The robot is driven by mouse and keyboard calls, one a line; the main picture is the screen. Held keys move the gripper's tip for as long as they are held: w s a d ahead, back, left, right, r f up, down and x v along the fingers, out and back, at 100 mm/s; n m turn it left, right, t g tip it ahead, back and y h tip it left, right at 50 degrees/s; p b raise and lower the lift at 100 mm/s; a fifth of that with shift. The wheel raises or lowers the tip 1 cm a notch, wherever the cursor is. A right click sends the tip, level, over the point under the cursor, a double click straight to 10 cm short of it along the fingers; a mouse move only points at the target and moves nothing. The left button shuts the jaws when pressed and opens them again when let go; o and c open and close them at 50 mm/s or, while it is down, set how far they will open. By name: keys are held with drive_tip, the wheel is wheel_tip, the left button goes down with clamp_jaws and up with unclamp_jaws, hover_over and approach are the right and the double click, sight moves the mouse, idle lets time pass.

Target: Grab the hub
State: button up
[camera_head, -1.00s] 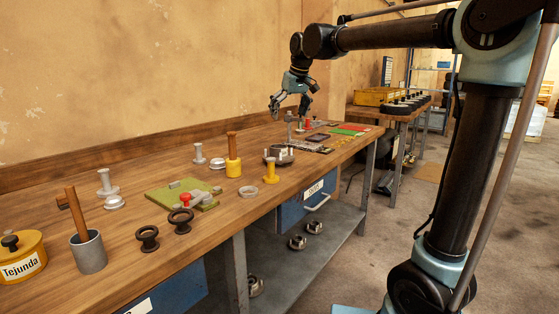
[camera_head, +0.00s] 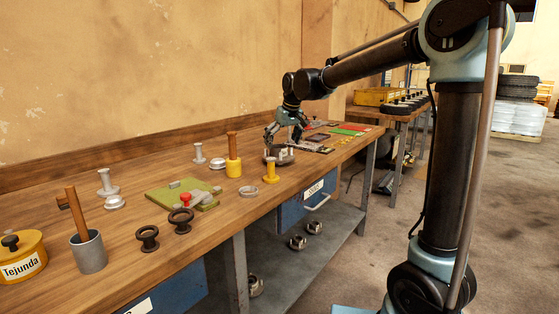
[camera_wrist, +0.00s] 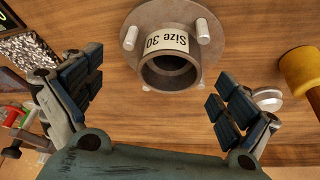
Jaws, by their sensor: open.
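The hub is a grey metal flange with a hollow centre barrel labelled "Size 30" and pale studs around it. In the wrist view the hub (camera_wrist: 172,66) lies on the wooden bench at the top middle, between and beyond my fingers. My gripper (camera_wrist: 160,95) is open and empty, one padded finger on each side of the picture. In the head view my gripper (camera_head: 284,138) hangs just above the hub (camera_head: 279,158), pointing down. I cannot tell whether a finger touches it. Part of the hub is hidden behind my fingers there.
A green board (camera_head: 170,196) lies nearer. Small parts and trays (camera_head: 315,145) lie to the right. More hubs (camera_head: 298,243) sit on the lower shelf.

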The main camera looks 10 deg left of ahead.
drive_tip(key=shift+w+a+f, duration=0.15)
drive_tip(key=shift+a+f, duration=0.05)
drive_tip(key=shift+f, duration=0.35)
drive_tip(key=c, duration=2)
drive_tip(key=shift+c, duration=0.8)
drive_tip(key=shift+r, duration=0.15)
